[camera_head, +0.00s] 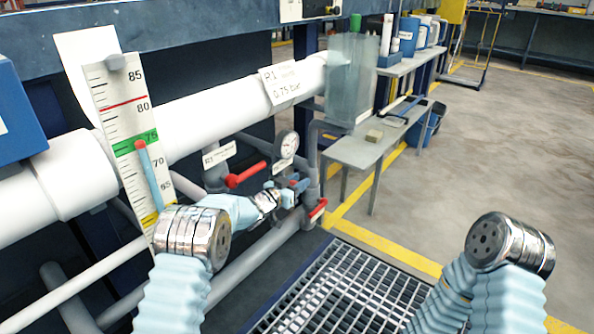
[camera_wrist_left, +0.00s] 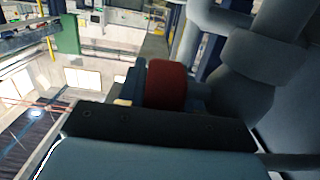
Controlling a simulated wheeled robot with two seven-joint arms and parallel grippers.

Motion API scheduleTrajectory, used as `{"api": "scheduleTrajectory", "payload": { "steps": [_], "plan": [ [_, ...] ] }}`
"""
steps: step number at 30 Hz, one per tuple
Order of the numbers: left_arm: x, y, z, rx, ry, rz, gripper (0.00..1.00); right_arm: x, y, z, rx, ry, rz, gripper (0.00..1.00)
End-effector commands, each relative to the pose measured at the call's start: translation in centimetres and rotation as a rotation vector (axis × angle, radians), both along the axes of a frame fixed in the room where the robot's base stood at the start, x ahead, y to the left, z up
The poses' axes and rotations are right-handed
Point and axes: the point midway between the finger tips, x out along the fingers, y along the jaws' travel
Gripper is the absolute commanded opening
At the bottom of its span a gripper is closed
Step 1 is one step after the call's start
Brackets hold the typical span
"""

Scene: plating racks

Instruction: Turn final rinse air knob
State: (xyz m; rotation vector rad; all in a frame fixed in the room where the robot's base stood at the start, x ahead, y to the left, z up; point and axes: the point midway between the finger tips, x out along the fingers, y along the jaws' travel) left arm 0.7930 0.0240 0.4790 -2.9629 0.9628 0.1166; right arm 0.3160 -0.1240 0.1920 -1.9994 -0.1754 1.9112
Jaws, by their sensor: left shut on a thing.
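My left gripper (camera_head: 290,187) reaches in at the pipework under the white pipe, just below a round pressure gauge (camera_head: 287,145). In the left wrist view a dark red round knob (camera_wrist_left: 167,84) sits at the gripper's jaws, which are shut on it. In the head view the knob is mostly hidden by the gripper and cannot be made out clearly. My right arm shows at the right, but its gripper is out of the picture.
A red lever handle (camera_head: 246,174) is left of my left gripper, and another red handle (camera_head: 318,209) is below right. A scale board (camera_head: 122,130) stands at left. A grey bench (camera_head: 356,152) is behind. Floor grating (camera_head: 340,290) lies in front.

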Motion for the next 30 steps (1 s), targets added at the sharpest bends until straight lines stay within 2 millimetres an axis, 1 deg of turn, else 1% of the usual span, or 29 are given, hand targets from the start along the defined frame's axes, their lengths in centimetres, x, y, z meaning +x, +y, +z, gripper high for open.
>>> {"api": "scheduleTrajectory", "payload": {
  "steps": [1,6,11,12,13,23,26,30],
  "plan": [
    [0.0,0.0,0.3,0.008,0.011,0.000,0.04,0.0,0.0,0.6,-0.001,0.000,0.000,0.44],
    [0.0,0.0,-0.1,0.016,0.023,0.000,0.04,0.0,-0.1,0.5,-0.001,-0.001,0.000,0.44],
    [0.0,0.0,-0.2,0.016,0.022,0.000,0.04,0.0,-0.1,0.5,-0.001,0.000,-0.001,0.44],
    [0.0,0.0,-0.2,0.016,0.022,0.000,0.36,0.0,-0.1,0.5,-0.001,0.000,-0.001,0.44],
    [0.0,0.0,-0.2,0.016,0.022,0.000,0.40,0.0,-0.1,0.5,-0.001,0.000,-0.001,0.44],
    [0.0,0.0,-0.2,0.011,0.015,0.000,0.40,0.0,-0.1,0.2,-0.001,0.000,-0.001,0.44],
    [0.0,0.0,-0.6,-0.004,-0.006,-0.001,0.40,0.0,-0.1,-0.8,-0.001,0.000,-0.001,0.44],
    [-0.1,-0.1,-0.8,-0.055,-0.074,-0.003,0.40,0.0,-0.1,-3.1,-0.001,0.000,-0.001,0.44]
  ]
}}
